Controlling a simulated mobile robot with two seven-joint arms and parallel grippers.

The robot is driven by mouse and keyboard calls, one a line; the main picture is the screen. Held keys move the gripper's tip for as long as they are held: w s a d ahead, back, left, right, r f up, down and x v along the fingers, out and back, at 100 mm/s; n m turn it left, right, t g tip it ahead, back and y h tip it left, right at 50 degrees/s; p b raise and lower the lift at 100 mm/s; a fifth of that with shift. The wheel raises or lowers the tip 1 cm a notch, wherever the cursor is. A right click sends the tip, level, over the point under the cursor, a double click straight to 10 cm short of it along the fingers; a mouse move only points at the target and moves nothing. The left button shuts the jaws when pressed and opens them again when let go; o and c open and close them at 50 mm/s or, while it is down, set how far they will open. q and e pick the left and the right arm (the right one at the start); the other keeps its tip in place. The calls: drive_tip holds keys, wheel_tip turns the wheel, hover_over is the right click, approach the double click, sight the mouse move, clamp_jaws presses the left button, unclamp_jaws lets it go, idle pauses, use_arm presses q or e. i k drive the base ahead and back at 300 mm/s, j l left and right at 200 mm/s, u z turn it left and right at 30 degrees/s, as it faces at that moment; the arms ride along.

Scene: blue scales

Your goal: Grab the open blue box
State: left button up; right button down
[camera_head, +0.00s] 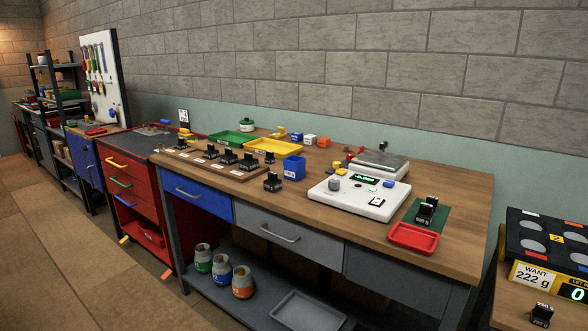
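A small open blue box (294,167) stands upright on the wooden workbench (455,190), left of the white scale. Its inside is too small to make out clearly. Neither of my grippers shows in the head view.
A white scale (335,200) with a green display is right of the box, and a small black item (272,182) sits at its left front. A yellow tray (273,147), a green tray (232,138) and a red tray (414,237) lie on the bench. Several black items stand on a wooden board to the left.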

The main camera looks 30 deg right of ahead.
sight(294, 165)
drive_tip(key=i+z, duration=0.1)
drive_tip(key=z, duration=0.9)
drive_tip(key=i+j+z, duration=0.15)
drive_tip(key=z, duration=0.25)
drive_tip(key=j+z, duration=0.4)
drive_tip(key=i+j+z, duration=0.15)
drive_tip(key=j, duration=0.25)
drive_tip(key=j+z, duration=0.15)
drive_tip(key=j, duration=0.2)
